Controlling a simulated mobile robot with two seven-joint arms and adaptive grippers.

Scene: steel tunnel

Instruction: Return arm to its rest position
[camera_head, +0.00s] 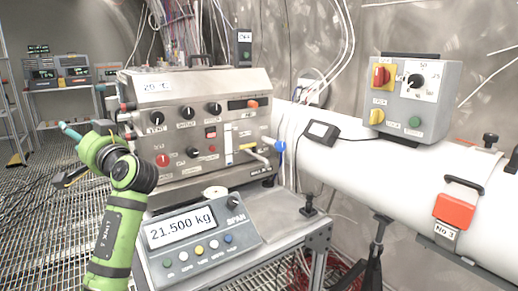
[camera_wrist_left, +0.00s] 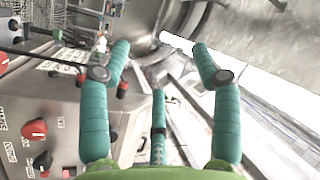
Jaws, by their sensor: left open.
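My left arm (camera_head: 115,225), green with dark joints, rises from the lower left in the head view. It stands in front of the left side of the steel control panel. My left gripper (camera_head: 70,132) is at its upper end, with a teal fingertip pointing left. In the left wrist view the teal fingers of the left gripper (camera_wrist_left: 160,50) are spread wide, with nothing between them. The gripper is open and empty. My right gripper is not in view.
The control panel (camera_head: 185,85) with knobs stands close to the right of my arm. A scale display (camera_head: 240,235) reading 21.500 kg sits in front of it. A white pipe (camera_head: 370,175) and grey switch box (camera_head: 415,95) are at right. Open grating floor (camera_head: 40,220) lies at left.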

